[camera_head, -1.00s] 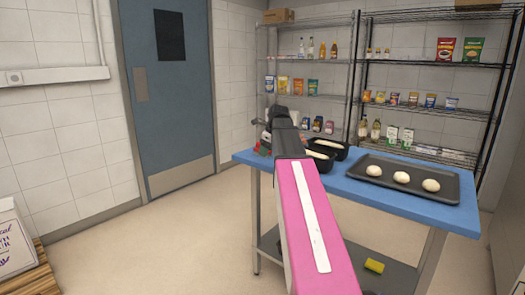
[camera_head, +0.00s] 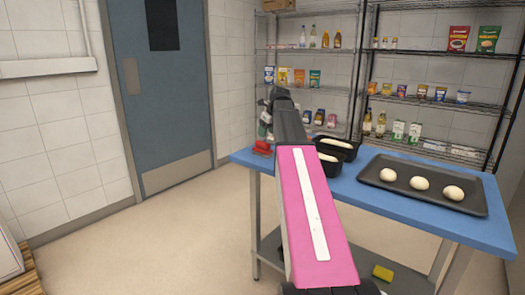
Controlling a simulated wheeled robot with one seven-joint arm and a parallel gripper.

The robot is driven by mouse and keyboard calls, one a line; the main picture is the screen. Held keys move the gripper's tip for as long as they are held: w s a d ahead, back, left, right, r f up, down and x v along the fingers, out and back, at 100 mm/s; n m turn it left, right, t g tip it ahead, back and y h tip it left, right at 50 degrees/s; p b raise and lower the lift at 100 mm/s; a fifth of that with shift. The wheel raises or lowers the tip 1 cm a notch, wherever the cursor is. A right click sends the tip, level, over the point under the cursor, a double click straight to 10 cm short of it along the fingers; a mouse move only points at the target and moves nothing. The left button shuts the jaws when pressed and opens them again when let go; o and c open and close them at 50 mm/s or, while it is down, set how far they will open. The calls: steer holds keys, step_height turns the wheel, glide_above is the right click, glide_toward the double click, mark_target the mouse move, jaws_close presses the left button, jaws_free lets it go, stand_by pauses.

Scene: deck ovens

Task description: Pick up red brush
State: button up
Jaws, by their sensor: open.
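The red brush (camera_head: 262,147) sits at the left end of the blue table (camera_head: 400,205), small and partly hidden beside my arm. My gripper (camera_head: 266,120) is at the far end of my pink and black arm, above the table's left end and just above the brush. It is open. Its fingers are small and mostly hidden by the arm's dark end, so the exact gap between fingers and brush cannot be told.
Two black loaf pans (camera_head: 338,149) with dough stand right of my arm. A dark tray (camera_head: 384,183) holds three dough balls. A yellow sponge (camera_head: 383,273) lies on the lower shelf. Stocked wire shelves (camera_head: 425,100) stand behind. The floor at left, before the blue door (camera_head: 160,100), is clear.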

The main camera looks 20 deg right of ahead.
mark_target(263, 142)
steer(key=shift+x, duration=3.55)
steer(key=shift+a, duration=0.1)
steer(key=c, duration=1.1)
